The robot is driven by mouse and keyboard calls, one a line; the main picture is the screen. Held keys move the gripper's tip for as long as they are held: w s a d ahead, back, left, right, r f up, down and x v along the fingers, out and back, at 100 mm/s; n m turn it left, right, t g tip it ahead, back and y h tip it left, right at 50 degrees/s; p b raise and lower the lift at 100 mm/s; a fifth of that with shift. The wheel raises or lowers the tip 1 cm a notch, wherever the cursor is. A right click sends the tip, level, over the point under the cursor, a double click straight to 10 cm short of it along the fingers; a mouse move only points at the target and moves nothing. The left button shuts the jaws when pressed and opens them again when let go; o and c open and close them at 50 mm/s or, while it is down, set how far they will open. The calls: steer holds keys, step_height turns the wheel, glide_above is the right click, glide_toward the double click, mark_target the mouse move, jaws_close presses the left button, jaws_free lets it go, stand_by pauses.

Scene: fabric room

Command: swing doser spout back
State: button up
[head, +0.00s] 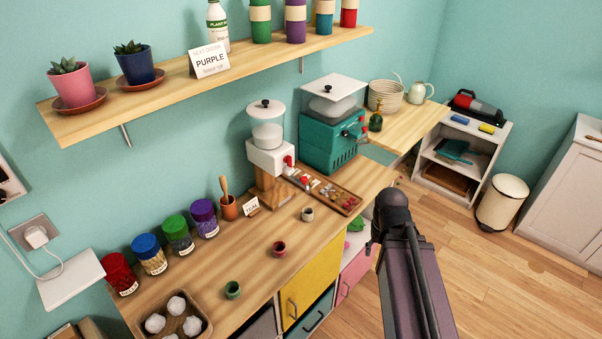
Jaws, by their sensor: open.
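A white doser (270,158) with a clear, lidded hopper stands on a wooden block on the wooden counter, against the teal wall. A small red part (290,161) sticks out at its front right; whether this is the spout or a knob, and which way the spout is turned, I cannot tell. To its right stands a teal machine (329,148) with a clear, white-lidded top and red parts on its side. My dark arm rises from the bottom right, in front of the counter and apart from the doser in the picture. My gripper is not visible.
A long tray (350,205) of small items lies in front of both machines. Small white (307,214), red (279,248) and green (232,290) cups stand along the counter's front. Lidded jars (178,233) and a mortar (229,208) line the back. A shelf (270,58) overhangs.

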steer(key=shift+w+d, duration=0.15)
steer(key=shift+w, duration=0.2)
steer(key=shift+o, duration=0.8)
steer(key=shift+w, duration=0.1)
steer(key=w+a+f+n+t+y+b, duration=0.2)
steer(key=w+a+f+n+y+b, duration=0.2)
steer(key=w+a+n+y+b, duration=0.65)
steer(key=w+r+n+t+y+b, duration=0.1)
steer(key=w+r+n+y+b, duration=0.1)
steer(key=w, duration=0.4)
steer(key=w+d+r+n+t+y+b, duration=0.1)
steer(key=w+r+n+t+y+b, duration=0.1)
steer(key=w+r+y+b, duration=0.1)
steer(key=w+y+b, duration=0.1)
steer(key=w+y, duration=0.1)
steer(key=w, duration=0.1)
steer(key=shift+d+r+b, duration=0.25)
steer(key=shift+d+b, duration=0.05)
steer(key=shift+b, duration=0.05)
steer(key=shift+a, duration=0.1)
